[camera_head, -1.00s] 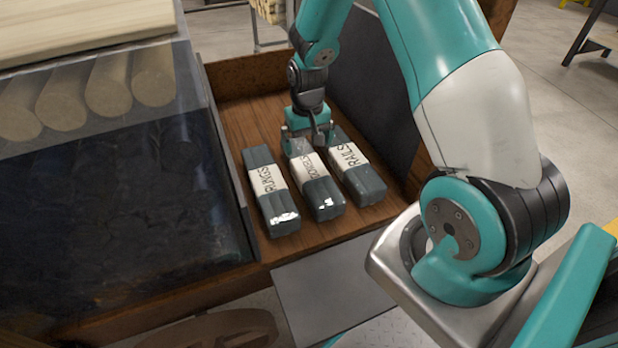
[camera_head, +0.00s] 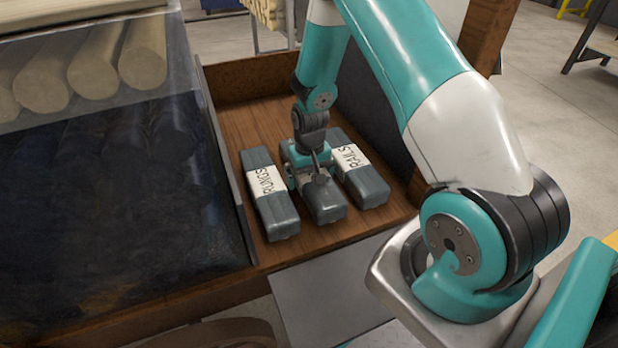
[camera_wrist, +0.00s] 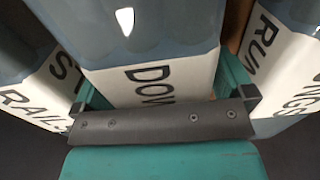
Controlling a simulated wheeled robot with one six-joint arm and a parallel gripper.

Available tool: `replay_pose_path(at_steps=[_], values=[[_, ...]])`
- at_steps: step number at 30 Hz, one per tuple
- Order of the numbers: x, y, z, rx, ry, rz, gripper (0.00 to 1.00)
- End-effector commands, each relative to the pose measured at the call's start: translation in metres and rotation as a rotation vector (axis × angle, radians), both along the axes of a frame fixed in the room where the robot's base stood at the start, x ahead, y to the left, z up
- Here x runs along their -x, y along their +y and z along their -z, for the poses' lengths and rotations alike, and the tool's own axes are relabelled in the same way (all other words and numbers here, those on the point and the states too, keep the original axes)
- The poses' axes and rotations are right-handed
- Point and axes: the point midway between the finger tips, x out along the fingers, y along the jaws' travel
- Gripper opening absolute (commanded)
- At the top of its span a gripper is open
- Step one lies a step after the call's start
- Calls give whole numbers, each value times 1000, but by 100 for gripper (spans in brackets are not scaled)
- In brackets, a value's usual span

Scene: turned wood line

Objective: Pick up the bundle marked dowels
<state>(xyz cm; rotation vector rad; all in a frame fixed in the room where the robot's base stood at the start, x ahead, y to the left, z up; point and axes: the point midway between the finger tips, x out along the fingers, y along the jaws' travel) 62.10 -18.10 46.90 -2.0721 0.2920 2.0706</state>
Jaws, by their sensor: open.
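The bundle marked dowels (camera_head: 325,207) is a dark grey wrapped bundle with a white label, lying in the middle of three on a wooden shelf. In the wrist view its label reads "DOW" (camera_wrist: 150,76), and the rest is hidden by my gripper. My gripper (camera_head: 312,178) is low over the middle of this bundle and covers its label in the head view. In the wrist view my gripper (camera_wrist: 168,98) is open, with one finger on each side of the bundle. I cannot tell whether the fingers touch it.
The rungs bundle (camera_head: 275,212) lies close on the left and the rails bundle (camera_head: 366,186) close on the right, with narrow gaps. The wooden tray (camera_head: 235,120) has raised walls. A clear-sided bin with round logs (camera_head: 95,70) stands at the left.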

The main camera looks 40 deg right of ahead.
Motion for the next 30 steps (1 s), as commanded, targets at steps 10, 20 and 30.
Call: replay_pose_path(at_steps=[10, 20, 30], values=[[0, 0, -1, 0, -1, 0, 40], [-1, 0, -7, 0, -1, 0, 40], [-1, 0, -68, 2, -6, 0, 40]])
